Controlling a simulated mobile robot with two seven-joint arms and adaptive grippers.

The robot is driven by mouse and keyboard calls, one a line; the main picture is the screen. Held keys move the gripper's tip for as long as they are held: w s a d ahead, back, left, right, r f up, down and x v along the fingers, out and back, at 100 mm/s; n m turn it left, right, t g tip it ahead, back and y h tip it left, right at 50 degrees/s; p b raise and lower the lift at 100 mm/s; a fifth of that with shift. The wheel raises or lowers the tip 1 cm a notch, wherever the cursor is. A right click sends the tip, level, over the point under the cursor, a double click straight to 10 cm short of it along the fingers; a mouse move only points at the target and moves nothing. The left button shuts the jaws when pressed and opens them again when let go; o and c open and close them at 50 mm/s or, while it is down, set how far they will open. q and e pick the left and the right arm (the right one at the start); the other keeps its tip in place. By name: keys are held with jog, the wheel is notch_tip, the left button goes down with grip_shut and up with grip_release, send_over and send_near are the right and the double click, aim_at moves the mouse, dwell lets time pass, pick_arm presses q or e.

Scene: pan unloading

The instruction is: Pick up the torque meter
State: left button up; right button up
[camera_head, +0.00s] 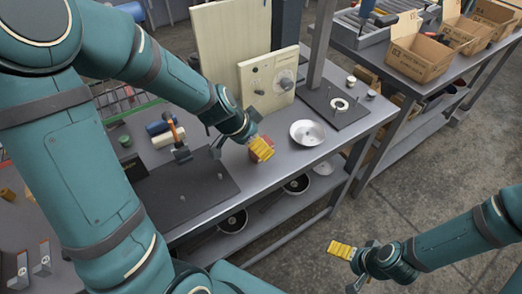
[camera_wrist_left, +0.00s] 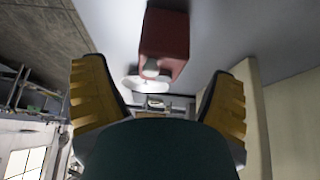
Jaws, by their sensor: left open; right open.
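A dark red box-shaped device with a pale round stub on its end, likely the torque meter (camera_wrist_left: 166,42), shows in the left wrist view ahead of my fingers. In the head view a red thing (camera_head: 262,152) is on the workbench by my left gripper (camera_head: 255,134), partly covered by a yellow finger. In the left wrist view my left gripper (camera_wrist_left: 158,95) is open, its yellow fingers apart on both sides of the device's line; no contact shows. My right gripper (camera_head: 345,266) is open and empty over the floor at lower right, away from the bench.
A beige panel with a dial (camera_head: 270,80) stands behind. A dark mat (camera_head: 185,195) lies in front. An orange-handled tool (camera_head: 177,138) is to the left. A second table holds cardboard boxes (camera_head: 420,58).

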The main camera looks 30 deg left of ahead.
pick_arm(q)
jog(key=b+x, duration=0.1)
jog(key=x, duration=0.2)
jog(key=shift+w+f, duration=0.15)
jog(key=shift+f, duration=0.25)
jog(key=shift+r, duration=0.1)
jog(key=c, duration=1.4)
